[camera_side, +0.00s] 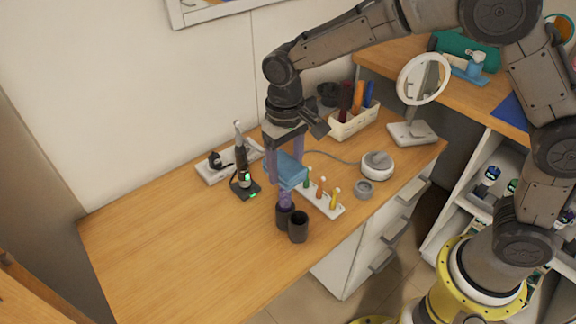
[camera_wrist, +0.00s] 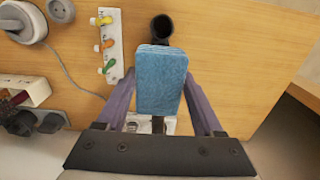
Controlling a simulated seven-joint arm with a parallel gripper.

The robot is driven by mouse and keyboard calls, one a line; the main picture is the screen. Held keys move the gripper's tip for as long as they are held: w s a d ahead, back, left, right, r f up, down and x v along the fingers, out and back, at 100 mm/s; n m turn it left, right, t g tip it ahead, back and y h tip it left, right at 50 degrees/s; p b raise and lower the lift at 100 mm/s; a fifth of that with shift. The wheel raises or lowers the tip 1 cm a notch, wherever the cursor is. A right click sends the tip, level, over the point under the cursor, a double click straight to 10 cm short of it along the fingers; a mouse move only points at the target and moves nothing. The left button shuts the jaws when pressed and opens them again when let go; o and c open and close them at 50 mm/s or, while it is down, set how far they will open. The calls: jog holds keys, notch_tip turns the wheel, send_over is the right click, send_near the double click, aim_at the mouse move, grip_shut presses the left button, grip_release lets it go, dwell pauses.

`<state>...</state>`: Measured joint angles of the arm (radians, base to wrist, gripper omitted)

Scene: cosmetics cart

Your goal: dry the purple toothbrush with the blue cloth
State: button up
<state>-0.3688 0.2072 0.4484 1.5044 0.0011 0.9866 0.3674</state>
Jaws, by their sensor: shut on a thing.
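My gripper (camera_side: 285,168) has purple fingers and is shut on a folded blue cloth (camera_side: 290,173), held above the table. The cloth also shows between the fingers in the wrist view (camera_wrist: 161,82). A purple upright piece, seemingly the purple toothbrush (camera_side: 285,200), shows just below the cloth and stands in a dark cup (camera_side: 283,217). Its upper part is hidden by the cloth, and I cannot tell whether they touch. A second dark cup (camera_side: 298,229) stands beside it at front right and looks empty; one cup shows beyond the cloth in the wrist view (camera_wrist: 162,25).
A white rack (camera_side: 328,205) with small coloured items lies right of the cups. A black upright device (camera_side: 241,165) stands to the left. A white round pot (camera_side: 377,166), a mirror (camera_side: 423,80) and a white basket (camera_side: 352,124) are farther right. The table's left front is clear.

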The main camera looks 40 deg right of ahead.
jog(key=shift+w, duration=0.4)
jog(key=shift+s+r, duration=0.2)
jog(key=shift+s, duration=0.3)
jog(key=shift+s+f, duration=0.15)
jog(key=shift+s, duration=0.5)
jog(key=shift+w+f, duration=0.1)
jog(key=shift+w, duration=1.05)
jog(key=shift+s, duration=1.1)
jog(key=shift+w, duration=1.05)
jog(key=shift+s+r, duration=0.2)
jog(key=shift+s, duration=0.9)
jog(key=shift+w+f, duration=0.2)
jog(key=shift+w, duration=1)
jog(key=shift+s, duration=1.15)
jog(key=shift+w+r, duration=0.1)
jog(key=shift+w, duration=1.05)
jog(key=shift+s, duration=1.25)
jog(key=shift+r, duration=3.45)
